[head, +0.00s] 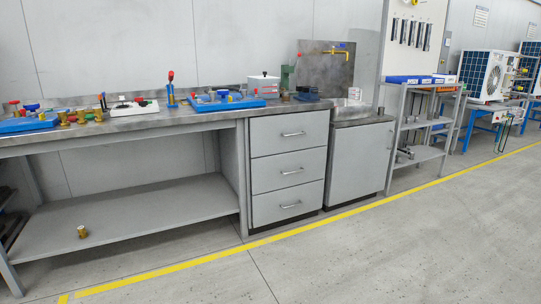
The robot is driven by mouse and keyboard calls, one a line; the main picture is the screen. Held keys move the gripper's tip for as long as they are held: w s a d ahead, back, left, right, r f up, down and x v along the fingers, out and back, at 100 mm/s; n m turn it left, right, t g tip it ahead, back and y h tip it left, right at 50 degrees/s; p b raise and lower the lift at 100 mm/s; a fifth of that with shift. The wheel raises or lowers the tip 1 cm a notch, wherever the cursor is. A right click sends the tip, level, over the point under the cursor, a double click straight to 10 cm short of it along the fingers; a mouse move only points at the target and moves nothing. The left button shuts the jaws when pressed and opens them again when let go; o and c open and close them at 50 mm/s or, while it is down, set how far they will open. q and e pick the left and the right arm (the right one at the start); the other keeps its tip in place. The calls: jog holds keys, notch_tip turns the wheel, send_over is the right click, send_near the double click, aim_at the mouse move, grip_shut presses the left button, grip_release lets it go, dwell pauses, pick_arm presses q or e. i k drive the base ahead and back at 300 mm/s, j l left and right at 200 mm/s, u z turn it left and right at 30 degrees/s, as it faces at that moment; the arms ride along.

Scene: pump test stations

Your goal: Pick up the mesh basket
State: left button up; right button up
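I cannot make out a mesh basket anywhere in the head view. The long grey workbench (160,119) holds blue trays, brass fittings and small devices, but nothing on it is clearly a mesh basket. A small brass fitting (82,231) stands alone on the bench's lower shelf (140,205). Dark shapes at the far left edge are cut off, and I cannot tell what they are. Neither of my grippers can be made out in this view.
A drawer unit (288,168) and a sink cabinet (358,163) stand right of the open shelf. A metal shelf rack (420,155) with blue bins (403,79) stands farther right. The floor (400,250) in front of the yellow line (300,226) is clear.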

aim_at(285, 95)
jog(key=i+z, duration=0.1)
jog(key=i, duration=0.6)
jog(key=i+j, duration=0.15)
jog(key=i, duration=0.6)
jog(key=i+l+z, duration=0.2)
jog(key=i, duration=0.2)
jog(key=j, duration=0.1)
